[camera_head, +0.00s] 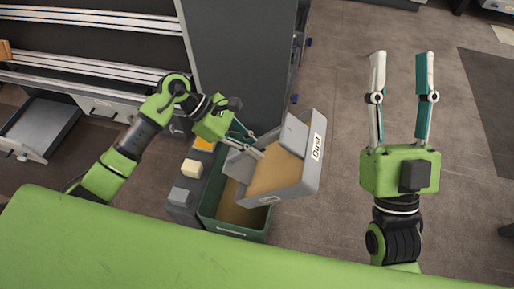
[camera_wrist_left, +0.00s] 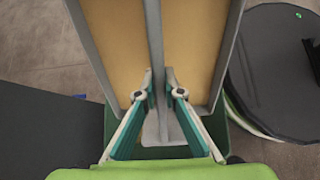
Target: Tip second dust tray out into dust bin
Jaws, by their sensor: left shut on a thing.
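A grey dust tray (camera_head: 311,177) with a "Dust" label hangs tilted above the dust bin, with tan dust still inside. My left gripper (camera_head: 258,148) is shut on it. In the left wrist view my left gripper (camera_wrist_left: 160,90) closes on the grey middle strip of the tray (camera_wrist_left: 154,35), with tan dust on both sides. The green dust bin (camera_head: 236,231) stands on the floor below and has tan dust in it. The tray hides part of the bin. My right gripper (camera_head: 401,60) is open and empty, to the right over bare floor.
Orange (camera_head: 205,143), cream (camera_head: 191,167) and grey (camera_head: 180,196) blocks sit on a grey stand left of the bin. A dark cabinet (camera_head: 238,60) stands behind. An open tray (camera_head: 38,125) lies at far left.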

